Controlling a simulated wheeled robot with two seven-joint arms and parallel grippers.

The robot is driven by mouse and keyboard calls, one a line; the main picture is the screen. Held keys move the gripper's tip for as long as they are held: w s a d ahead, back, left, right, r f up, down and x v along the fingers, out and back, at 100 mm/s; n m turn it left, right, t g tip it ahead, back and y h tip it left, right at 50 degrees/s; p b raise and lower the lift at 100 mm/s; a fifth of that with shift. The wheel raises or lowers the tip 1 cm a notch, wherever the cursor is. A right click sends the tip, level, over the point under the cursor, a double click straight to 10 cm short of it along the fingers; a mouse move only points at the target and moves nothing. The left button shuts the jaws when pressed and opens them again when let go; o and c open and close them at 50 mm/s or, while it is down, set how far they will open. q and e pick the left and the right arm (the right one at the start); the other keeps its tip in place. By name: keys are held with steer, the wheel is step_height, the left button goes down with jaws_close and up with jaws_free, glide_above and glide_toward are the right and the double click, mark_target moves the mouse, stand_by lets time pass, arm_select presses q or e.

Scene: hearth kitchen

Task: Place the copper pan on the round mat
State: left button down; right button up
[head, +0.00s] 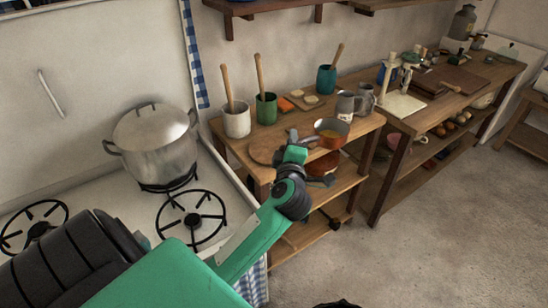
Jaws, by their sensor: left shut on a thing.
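The copper pan (331,139) is at the front right of the wooden table beside the stove, upright, with its opening up. My left gripper (299,139) is shut on the pan's handle, left of the pan's bowl. I cannot tell whether the pan's base touches the tabletop. A round brown mat (263,151) lies flat at the table's front left, left of the gripper. The gripper and arm hide part of its right side. My right gripper is not in view.
A white crock (237,122), green crock (266,110) and teal crock (326,80) hold wooden utensils along the back. Grey jugs (347,105) stand behind the pan. A large lidded pot (156,145) sits on the stove at left.

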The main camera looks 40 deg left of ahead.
arm_select(q)
steer(key=w+a+r+n+g+y+b, duration=0.25)
steer(key=a+n+g+y+b, duration=0.65)
steer(key=a, duration=0.6)
steer(key=f, duration=0.6)
steer(key=f+m+h+p, duration=0.1)
steer(key=f, duration=0.5)
steer(key=f+h+p, duration=0.1)
steer(key=f, duration=0.6)
steer(key=shift+s+d+g, duration=0.15)
steer(key=shift+s+g, duration=0.15)
steer(key=shift+g, duration=0.1)
steer(key=shift+f, duration=0.25)
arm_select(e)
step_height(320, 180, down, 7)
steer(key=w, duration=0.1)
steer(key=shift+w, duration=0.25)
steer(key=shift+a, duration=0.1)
arm_select(q)
steer(key=shift+f, duration=0.15)
steer(key=c, duration=1.3)
jaws_free()
steer(key=shift+o, duration=0.2)
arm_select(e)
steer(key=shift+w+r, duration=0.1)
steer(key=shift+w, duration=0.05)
